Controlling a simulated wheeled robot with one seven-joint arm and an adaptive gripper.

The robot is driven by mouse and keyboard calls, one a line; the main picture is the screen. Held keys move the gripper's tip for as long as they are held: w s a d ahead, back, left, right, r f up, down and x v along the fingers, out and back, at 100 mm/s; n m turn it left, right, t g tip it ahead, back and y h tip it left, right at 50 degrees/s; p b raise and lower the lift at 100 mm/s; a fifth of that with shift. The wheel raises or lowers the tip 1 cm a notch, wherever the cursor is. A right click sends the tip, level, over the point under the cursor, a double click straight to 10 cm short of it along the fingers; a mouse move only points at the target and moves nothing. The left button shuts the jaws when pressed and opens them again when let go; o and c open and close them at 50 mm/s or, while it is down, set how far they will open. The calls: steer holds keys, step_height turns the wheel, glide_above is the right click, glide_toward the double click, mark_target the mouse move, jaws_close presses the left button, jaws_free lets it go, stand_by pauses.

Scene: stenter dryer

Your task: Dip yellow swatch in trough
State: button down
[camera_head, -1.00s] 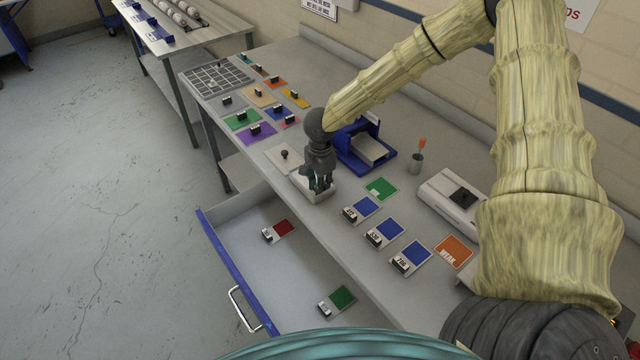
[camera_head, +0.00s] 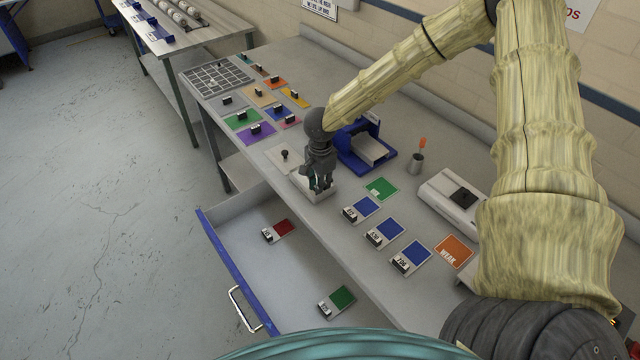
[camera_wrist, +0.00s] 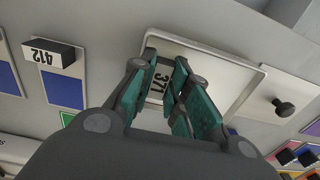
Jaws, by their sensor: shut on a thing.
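My gripper (camera_head: 321,187) points down into the shallow white trough (camera_head: 328,196) near the front edge of the bench. In the wrist view, the teal fingers of my gripper (camera_wrist: 172,98) are shut on a small clip labelled 371 (camera_wrist: 161,80). The clip is over the inside of the trough (camera_wrist: 228,63). The swatch under the clip is hidden by the fingers, so I cannot see its colour or tell whether it touches the trough floor.
A flat plate with a black knob (camera_head: 284,156) lies beside the trough. A blue press-like stand (camera_head: 363,147) is behind it. Blue swatches (camera_head: 384,232) lie to the right, coloured panels (camera_head: 257,131) to the left. An open drawer (camera_head: 262,262) juts out in front.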

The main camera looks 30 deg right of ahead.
steer(key=shift+s+f, duration=0.45)
steer(key=shift+s, duration=0.05)
steer(key=shift+w+d+r+p, duration=0.1)
steer(key=shift+w+r+p, duration=0.1)
steer(key=shift+r+p, duration=0.3)
steer(key=shift+w+d+r+p, duration=0.15)
steer(key=shift+r+p, duration=0.2)
steer(key=shift+p, duration=0.2)
steer(key=shift+s+a+r+p, duration=0.15)
steer(key=shift+r+p, duration=0.2)
steer(key=shift+r, duration=0.25)
steer(key=shift+s+d+r+p, duration=0.1)
steer(key=shift+r+p, duration=0.25)
steer(key=shift+r, duration=0.2)
steer(key=shift+w+a+r+p, duration=0.1)
steer(key=shift+w+r+p, duration=0.25)
steer(key=shift+r+p, duration=0.3)
steer(key=shift+s+r, duration=0.1)
steer(key=shift+r, duration=0.05)
